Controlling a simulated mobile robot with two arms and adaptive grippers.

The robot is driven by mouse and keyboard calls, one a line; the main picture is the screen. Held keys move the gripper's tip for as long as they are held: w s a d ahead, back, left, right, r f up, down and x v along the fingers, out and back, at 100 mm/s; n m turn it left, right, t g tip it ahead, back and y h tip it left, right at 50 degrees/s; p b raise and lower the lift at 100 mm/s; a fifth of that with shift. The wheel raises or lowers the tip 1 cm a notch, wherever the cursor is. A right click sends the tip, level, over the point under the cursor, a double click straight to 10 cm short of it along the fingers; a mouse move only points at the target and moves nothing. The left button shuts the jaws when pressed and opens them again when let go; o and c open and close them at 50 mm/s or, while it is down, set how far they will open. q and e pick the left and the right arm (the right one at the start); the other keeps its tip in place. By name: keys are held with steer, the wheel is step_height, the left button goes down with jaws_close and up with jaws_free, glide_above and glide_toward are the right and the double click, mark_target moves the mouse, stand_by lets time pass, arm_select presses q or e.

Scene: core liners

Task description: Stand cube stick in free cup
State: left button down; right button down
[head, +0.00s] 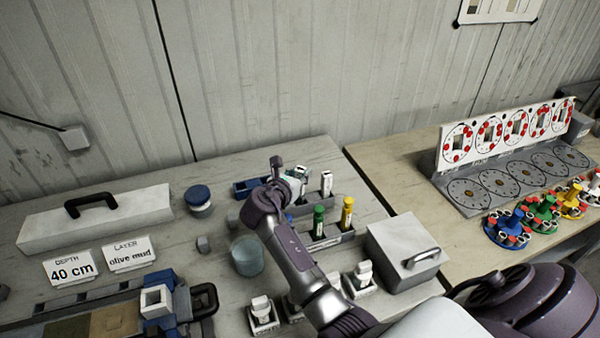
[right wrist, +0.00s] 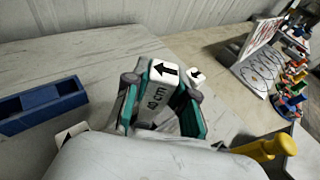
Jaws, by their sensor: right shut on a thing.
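My right gripper (head: 292,184) is over the back of the table in the head view. Much of the stick's lower part is hidden. A clear, bluish round cup (head: 247,256) stands on the table left of my right arm and looks empty. My left gripper is not in view.
A blue-lidded jar (head: 198,200) stands left. White sticks in square holders (head: 262,318) stand near my arm. A grey handled box (head: 405,250) is right.

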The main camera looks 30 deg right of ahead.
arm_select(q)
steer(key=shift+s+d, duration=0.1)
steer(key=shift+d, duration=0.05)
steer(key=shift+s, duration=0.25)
arm_select(e)
steer(key=c, duration=1)
jaws_free()
steer(key=shift+f, duration=0.1)
steer(key=shift+o, duration=0.2)
steer(key=shift+r, duration=0.2)
arm_select(q)
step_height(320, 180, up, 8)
steer(key=p, duration=0.8)
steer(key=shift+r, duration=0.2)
arm_select(e)
steer(key=v, duration=1.2)
steer(key=shift+d, duration=0.1)
